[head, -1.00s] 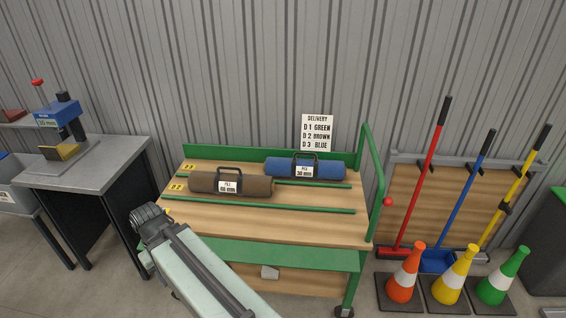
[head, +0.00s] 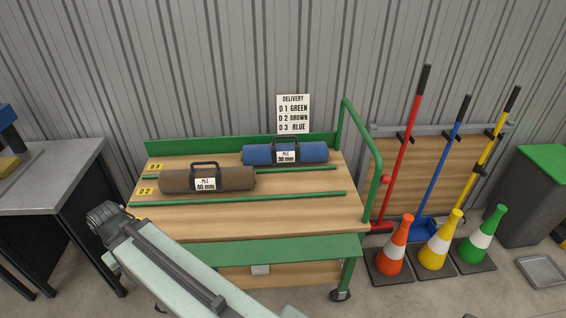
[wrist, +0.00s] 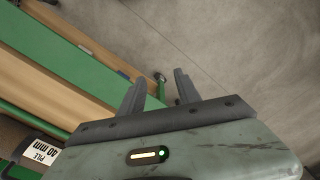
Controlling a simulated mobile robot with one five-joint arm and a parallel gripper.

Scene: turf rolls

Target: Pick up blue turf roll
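The blue turf roll (head: 258,155) lies at the back of the green-framed cart (head: 200,221). It has a dark handle and a white pile label. A brown turf roll (head: 180,181) lies in front and to the left of it, by the D2 mark. In the wrist view my gripper (wrist: 158,86) is open and empty, its two fingers apart, over the cart's edge and the floor. The brown roll's label may show at the lower left of that view. The blue roll does not show there. In the head view my arm crosses the cart's front left; the fingers are not visible.
A green rail (head: 240,198) crosses the cart in front of the rolls. A green handle (head: 365,150) rises at its right end. A delivery sign (head: 293,114) stands behind.

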